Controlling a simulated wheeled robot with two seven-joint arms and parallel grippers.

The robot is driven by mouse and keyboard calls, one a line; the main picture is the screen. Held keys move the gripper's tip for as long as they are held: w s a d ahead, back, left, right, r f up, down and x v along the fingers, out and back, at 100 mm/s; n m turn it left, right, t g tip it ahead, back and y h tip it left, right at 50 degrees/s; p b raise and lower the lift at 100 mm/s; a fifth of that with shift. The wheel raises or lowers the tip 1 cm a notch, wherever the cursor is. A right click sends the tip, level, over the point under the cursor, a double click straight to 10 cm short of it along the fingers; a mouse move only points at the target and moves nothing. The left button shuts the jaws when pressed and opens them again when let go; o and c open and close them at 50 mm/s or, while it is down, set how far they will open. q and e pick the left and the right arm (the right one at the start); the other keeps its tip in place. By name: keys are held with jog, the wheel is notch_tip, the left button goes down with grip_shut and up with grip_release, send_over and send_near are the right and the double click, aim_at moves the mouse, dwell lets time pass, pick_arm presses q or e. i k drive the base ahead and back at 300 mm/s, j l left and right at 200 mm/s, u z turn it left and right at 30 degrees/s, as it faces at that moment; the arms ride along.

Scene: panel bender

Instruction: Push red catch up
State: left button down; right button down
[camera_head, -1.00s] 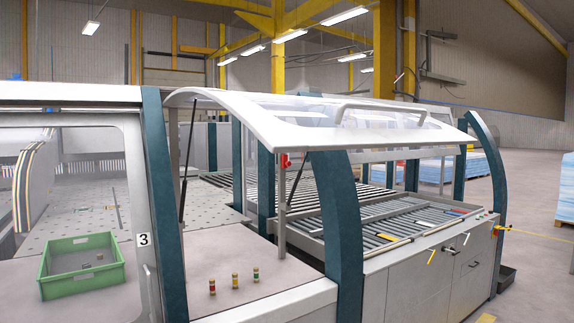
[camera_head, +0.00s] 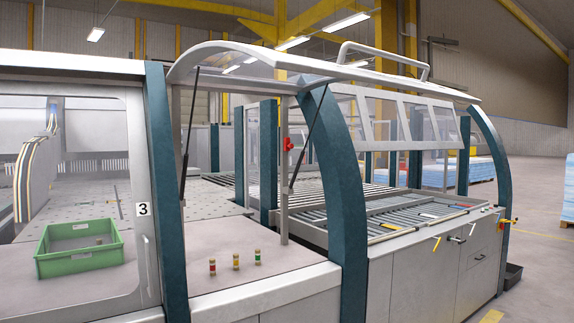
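The red catch (camera_head: 288,144) is a small red part on the grey upright post under the raised clear hood (camera_head: 330,62), near the middle of the head view. The hood stands open, with its handle (camera_head: 385,57) on top and dark struts at its sides. Neither of my grippers shows in the head view.
The panel bender's teal frame post (camera_head: 343,190) stands just right of the catch. A green crate (camera_head: 80,268) sits behind the clear panel at left. Three small coloured pegs (camera_head: 236,262) stand on the front ledge. A roller bed (camera_head: 400,210) lies at right, with open floor beyond.

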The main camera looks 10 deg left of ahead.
aim_at(288, 145)
jog(key=i+l+u, duration=0.1)
jog(key=u, duration=0.35)
jog(key=i+l+u, duration=0.2)
jog(key=u, duration=0.25)
jog(key=i+l, duration=0.2)
jog(key=i+l+u, duration=0.15)
jog(key=l, duration=0.25)
jog(key=i+l, duration=0.25)
jog(key=i+l+u, duration=0.1)
jog(key=l, duration=0.3)
jog(key=i+l+u, duration=0.1)
jog(key=i+l, duration=0.15)
jog(key=l, duration=0.1)
